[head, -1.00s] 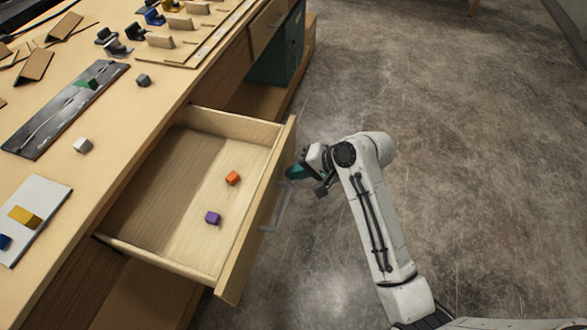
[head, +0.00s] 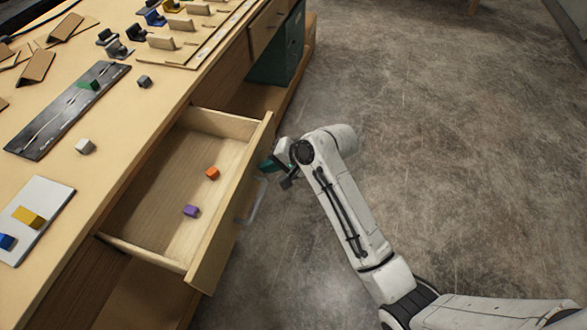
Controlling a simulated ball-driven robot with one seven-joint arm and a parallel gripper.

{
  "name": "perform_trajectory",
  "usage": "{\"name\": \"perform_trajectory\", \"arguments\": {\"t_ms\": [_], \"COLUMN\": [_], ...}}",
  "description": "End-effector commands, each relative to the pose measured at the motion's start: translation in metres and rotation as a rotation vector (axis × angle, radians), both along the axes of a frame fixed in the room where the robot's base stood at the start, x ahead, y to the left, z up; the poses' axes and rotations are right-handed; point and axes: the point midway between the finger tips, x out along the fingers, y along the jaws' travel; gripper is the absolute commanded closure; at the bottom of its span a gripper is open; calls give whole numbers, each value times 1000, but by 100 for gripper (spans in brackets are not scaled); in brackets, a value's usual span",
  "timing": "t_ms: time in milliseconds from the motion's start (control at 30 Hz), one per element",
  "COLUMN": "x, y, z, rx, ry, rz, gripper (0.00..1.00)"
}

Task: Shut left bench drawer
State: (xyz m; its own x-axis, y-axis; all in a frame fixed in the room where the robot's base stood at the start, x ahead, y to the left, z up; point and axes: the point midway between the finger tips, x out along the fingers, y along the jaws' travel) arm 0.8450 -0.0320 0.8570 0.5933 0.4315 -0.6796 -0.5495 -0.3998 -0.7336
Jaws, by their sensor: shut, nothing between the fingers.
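The left bench drawer (head: 228,217) is pulled out from the wooden bench, still well open. An orange cube (head: 212,173) and a purple cube (head: 191,211) lie on its floor. Its pale handle (head: 254,203) is on the front face. My gripper (head: 268,165) is at the outer side of the drawer front, near its far end and beyond the handle. The fingertips are dark green and shut with nothing between them. They appear to be against the front panel, but the exact contact is hard to see.
The bench top (head: 120,125) holds a dark strip (head: 60,118), a white plate (head: 38,205) with a yellow block (head: 28,217), and loose grey cubes. Another drawer (head: 267,30) is farther along, above a green box (head: 277,58). The concrete floor to the right is clear.

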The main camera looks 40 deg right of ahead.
Motion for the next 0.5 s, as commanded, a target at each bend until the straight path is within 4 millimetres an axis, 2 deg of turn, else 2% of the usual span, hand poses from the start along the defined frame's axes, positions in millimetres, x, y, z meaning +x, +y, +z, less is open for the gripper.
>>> {"name": "perform_trajectory", "arguments": {"t_ms": [100, 500], "x": [28, 117], "y": [22, 86], "z": [1, -3], "rx": [-2, -2], "ry": [0, -1], "rz": [7, 3], "gripper": [100, 100]}}
